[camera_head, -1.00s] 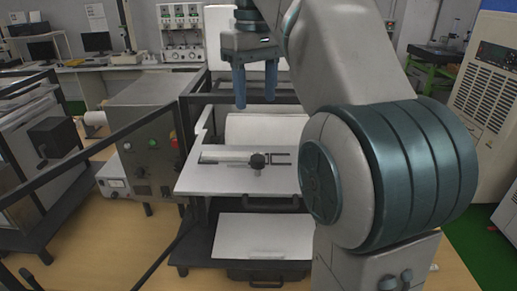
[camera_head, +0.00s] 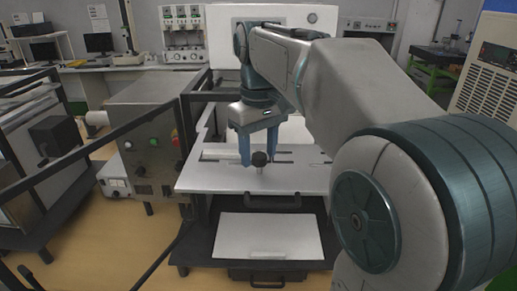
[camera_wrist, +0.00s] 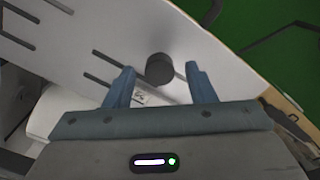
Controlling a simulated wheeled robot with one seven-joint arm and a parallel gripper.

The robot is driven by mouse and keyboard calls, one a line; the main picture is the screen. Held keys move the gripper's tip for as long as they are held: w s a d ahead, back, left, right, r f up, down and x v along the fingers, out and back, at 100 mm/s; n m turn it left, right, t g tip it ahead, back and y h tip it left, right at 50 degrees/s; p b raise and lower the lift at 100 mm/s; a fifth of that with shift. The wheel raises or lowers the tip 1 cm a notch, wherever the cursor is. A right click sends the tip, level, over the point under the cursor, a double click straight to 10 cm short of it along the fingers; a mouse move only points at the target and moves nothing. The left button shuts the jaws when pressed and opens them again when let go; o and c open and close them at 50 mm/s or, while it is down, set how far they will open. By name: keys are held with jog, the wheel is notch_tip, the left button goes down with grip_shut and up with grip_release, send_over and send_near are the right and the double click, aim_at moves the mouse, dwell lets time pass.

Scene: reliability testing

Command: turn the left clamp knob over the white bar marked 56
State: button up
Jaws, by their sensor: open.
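A black round clamp knob (camera_head: 259,158) stands on a short post on the white slotted plate (camera_head: 215,180). In the wrist view the knob (camera_wrist: 159,68) shows from above, between and slightly beyond the fingertips. A white bar (camera_head: 222,154) lies on the plate left of the knob; its number is not readable. My gripper (camera_head: 258,162) is open, with one blue finger on each side of the knob in the head view; contact cannot be told. A second knob is not visible; my arm hides the plate's right part.
A lower shelf with a white sheet (camera_head: 267,236) is under the plate. A control box with buttons (camera_head: 148,145) stands at the left, and dark frame rails cross in front of it.

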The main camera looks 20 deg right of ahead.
jog(key=shift+f, duration=0.1)
jog(key=c, duration=1)
jog(key=shift+o, duration=0.2)
jog(key=shift+m, duration=0.3)
jog(key=m+p, duration=0.1)
jog(key=m, duration=0.3)
jog(key=shift+d, duration=0.1)
jog(key=m, duration=0.5)
jog(key=shift+p, duration=0.4)
jog(key=m, duration=0.4)
jog(key=shift+m+p, duration=0.4)
jog(key=shift+m, duration=1.7)
